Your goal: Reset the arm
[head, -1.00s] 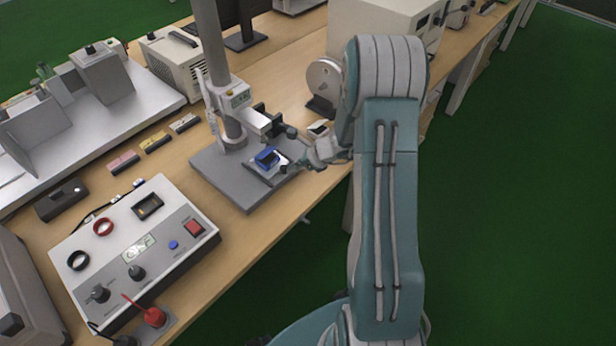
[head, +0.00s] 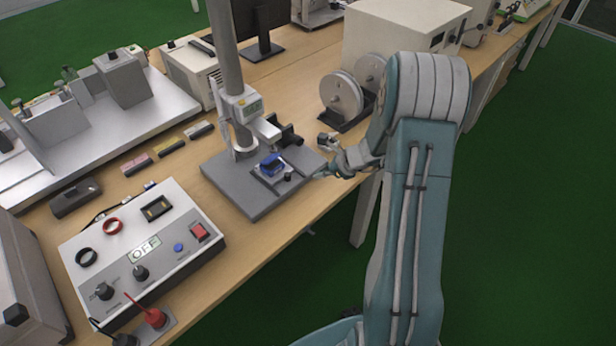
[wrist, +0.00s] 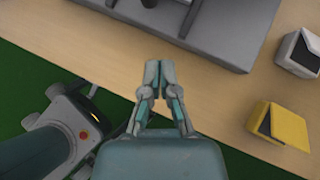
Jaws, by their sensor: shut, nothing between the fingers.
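My gripper (wrist: 159,76) is shut and empty in the wrist view. It points down over the wooden bench top (wrist: 215,95), short of the grey base plate of the test stand. In the head view my gripper (head: 322,175) is small and partly hidden by my own arm. It is beside the right edge of the stand's grey base plate (head: 225,185). The blue block (head: 271,163) sits on the stand's platform, apart from my gripper.
A control box with an OFF display (head: 143,249) stands at the front left. White reels (head: 342,95) stand behind my gripper. A yellow object (wrist: 280,125) and a white object (wrist: 300,50) lie right in the wrist view. Green floor (head: 530,200) is clear at right.

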